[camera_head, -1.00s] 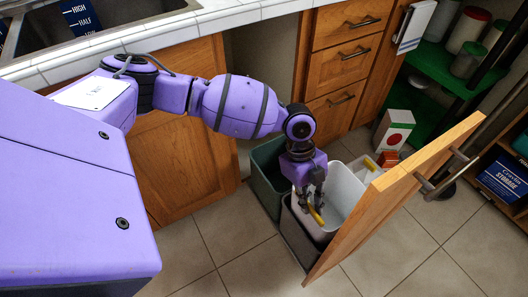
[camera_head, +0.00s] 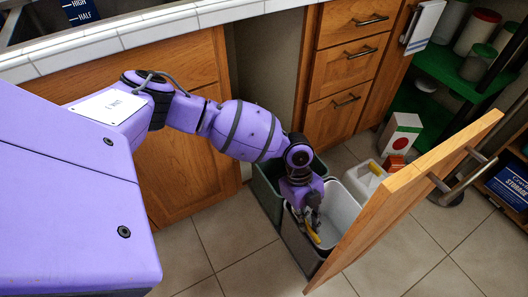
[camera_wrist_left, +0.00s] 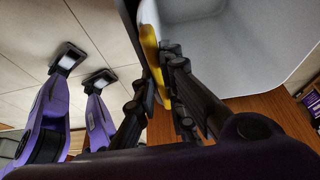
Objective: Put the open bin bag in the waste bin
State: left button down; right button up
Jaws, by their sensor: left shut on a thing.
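The open bin bag (camera_head: 342,207) is pale with a wide open mouth. It stands upright in or over the front grey waste bin (camera_head: 296,239), which is partly hidden by my left gripper and the wooden door. My left gripper (camera_head: 314,228) points down at the bag's near left rim and is shut on its yellow edge piece. In the left wrist view, the yellow piece (camera_wrist_left: 155,68) lies between the fingers, with the bag's pale inside (camera_wrist_left: 215,55) beside it. How deep the bag sits is hidden. My right gripper is not identifiable.
A green-grey bin (camera_head: 268,185) stands behind. The wooden door front (camera_head: 415,190) with a bar handle rises close on the right. A white container with a yellow top (camera_head: 365,182) and a white box (camera_head: 400,135) stand beyond. Tiled floor (camera_head: 215,245) is clear at left.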

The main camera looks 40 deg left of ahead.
pick_arm(q)
jog(key=shift+w+f, duration=0.1)
jog(key=c, duration=1.8)
grip_release()
jog(key=p+v, duration=0.2)
jog(key=v, duration=1)
jog(key=shift+r+p, duration=0.2)
jog(key=shift+p, duration=0.2)
